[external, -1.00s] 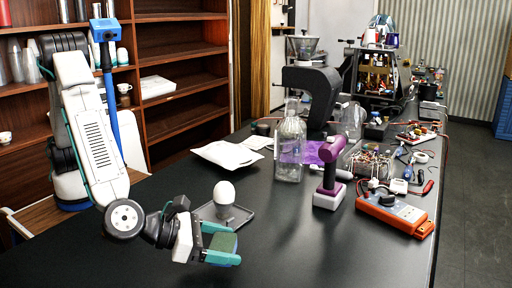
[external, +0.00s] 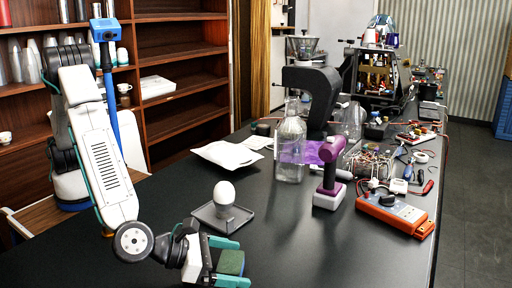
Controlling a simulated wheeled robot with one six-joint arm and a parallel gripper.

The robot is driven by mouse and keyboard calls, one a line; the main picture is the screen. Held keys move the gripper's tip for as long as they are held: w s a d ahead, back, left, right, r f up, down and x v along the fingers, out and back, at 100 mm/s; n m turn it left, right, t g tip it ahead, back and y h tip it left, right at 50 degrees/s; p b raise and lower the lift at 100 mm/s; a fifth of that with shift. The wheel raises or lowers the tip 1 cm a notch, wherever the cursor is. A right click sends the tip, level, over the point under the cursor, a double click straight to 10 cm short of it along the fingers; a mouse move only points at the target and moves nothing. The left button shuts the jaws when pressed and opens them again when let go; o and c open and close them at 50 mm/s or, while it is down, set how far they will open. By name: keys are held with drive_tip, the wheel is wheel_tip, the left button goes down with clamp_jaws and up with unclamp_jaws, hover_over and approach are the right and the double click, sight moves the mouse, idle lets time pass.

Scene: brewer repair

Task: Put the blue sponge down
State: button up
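My gripper (external: 231,263) is at the bottom of the external view, low over the near part of the black table. Its two teal fingers are shut on the sponge (external: 232,262), one finger on either side. The sponge shows a green face and a dark bluish side. I cannot tell whether its underside touches the tabletop (external: 310,250).
A grey tray (external: 205,215) with a white egg (external: 224,192) in a holder stands just behind my gripper. A purple-handled tool (external: 330,170), a glass bottle (external: 290,145) and an orange meter (external: 395,214) stand to the right. The front middle of the table is clear.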

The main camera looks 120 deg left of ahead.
drive_tip(key=shift+r, duration=0.1)
drive_tip(key=shift+d+r, duration=0.1)
drive_tip(key=shift+r, duration=0.05)
drive_tip(key=v, duration=1.1)
drive_tip(key=shift+s+d, duration=0.1)
drive_tip(key=shift+s, duration=0.15)
drive_tip(key=s+a+r+n+g, duration=0.2)
drive_tip(key=s+a+r+n, duration=0.25)
drive_tip(key=s, duration=0.25)
drive_tip(key=s+a+r+n+g+h, duration=0.1)
drive_tip(key=s+a+r+n+g, duration=0.2)
drive_tip(key=s+a+n, duration=0.3)
drive_tip(key=s+a+r+n+g, duration=0.2)
drive_tip(key=s+a+r+n, duration=0.15)
drive_tip(key=s+a, duration=0.35)
drive_tip(key=s+d+n+h, duration=0.1)
drive_tip(key=s+n+h, duration=0.3)
drive_tip(key=s, duration=0.8)
drive_tip(key=s+d+n+g+h, duration=0.1)
drive_tip(key=s+n+h, duration=0.3)
drive_tip(key=s+n, duration=0.5)
drive_tip(key=s+d+f, duration=0.1)
drive_tip(key=s, duration=0.3)
drive_tip(key=shift+s+d, duration=0.2)
drive_tip(key=shift+d, duration=0.1)
